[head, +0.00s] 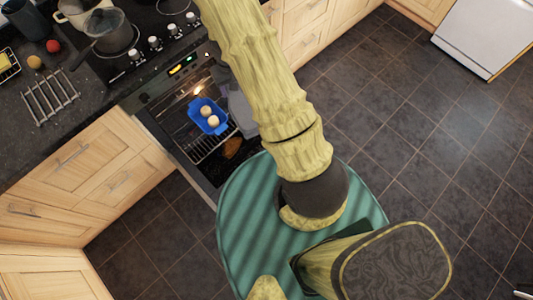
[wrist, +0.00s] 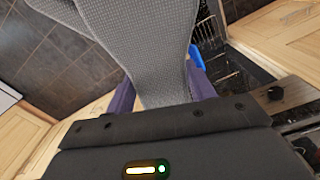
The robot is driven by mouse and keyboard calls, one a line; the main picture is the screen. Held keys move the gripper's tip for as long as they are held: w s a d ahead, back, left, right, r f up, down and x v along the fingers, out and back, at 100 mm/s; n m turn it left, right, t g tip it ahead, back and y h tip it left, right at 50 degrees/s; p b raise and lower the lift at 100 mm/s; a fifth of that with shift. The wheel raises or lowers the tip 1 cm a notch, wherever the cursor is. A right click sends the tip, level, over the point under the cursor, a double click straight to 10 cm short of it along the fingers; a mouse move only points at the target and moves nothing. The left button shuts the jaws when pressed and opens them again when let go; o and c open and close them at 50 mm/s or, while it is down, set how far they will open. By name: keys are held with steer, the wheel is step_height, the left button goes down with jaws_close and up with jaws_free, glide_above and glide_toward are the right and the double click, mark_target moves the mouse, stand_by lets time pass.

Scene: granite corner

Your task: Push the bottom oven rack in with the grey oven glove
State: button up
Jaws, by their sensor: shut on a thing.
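My gripper (wrist: 162,90) is shut on the grey oven glove (wrist: 145,45), which hangs between its purple fingers in the wrist view. In the head view the glove (head: 238,105) shows beside my arm, at the right side of the open oven (head: 165,120); my arm hides the fingers there. A wire oven rack (head: 205,147) shows inside the lit oven, near a blue dish (head: 197,118) with two round pale items. In the wrist view a rack (wrist: 212,38) and part of the blue dish (wrist: 196,56) show right of the glove. Whether the glove touches the rack cannot be told.
A brown item (head: 232,148) lies low by the oven. A hob with pots (head: 108,32) and a wire trivet (head: 50,97) are on the dark counter. Wooden cabinets (head: 90,170) flank the oven. The tiled floor (head: 400,110) at right is clear.

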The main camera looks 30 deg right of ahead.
steer(key=s+d+f+m+b, duration=0.1)
steer(key=s+f+m+b, duration=0.4)
steer(key=f+m+b, duration=0.5)
steer(key=s+d+f+m+g+b, duration=0.1)
steer(key=s+f+m+b, duration=0.5)
steer(key=f+m+b, duration=0.5)
steer(key=s+d+f+m+b, duration=0.1)
steer(key=s+f+m+b, duration=0.5)
steer(key=f+b, duration=1.9)
steer(key=f+m, duration=0.1)
steer(key=m, duration=0.4)
steer(key=shift+s+d+f, duration=0.2)
steer(key=shift+s+f, duration=0.05)
steer(key=shift+f, duration=0.15)
steer(key=shift+w, duration=0.1)
steer(key=w+a+f+p, duration=0.2)
steer(key=w+a+f, duration=0.1)
steer(key=w, duration=0.7)
steer(key=shift+a, duration=0.15)
steer(key=shift+w+r, duration=0.1)
steer(key=shift+w, duration=0.1)
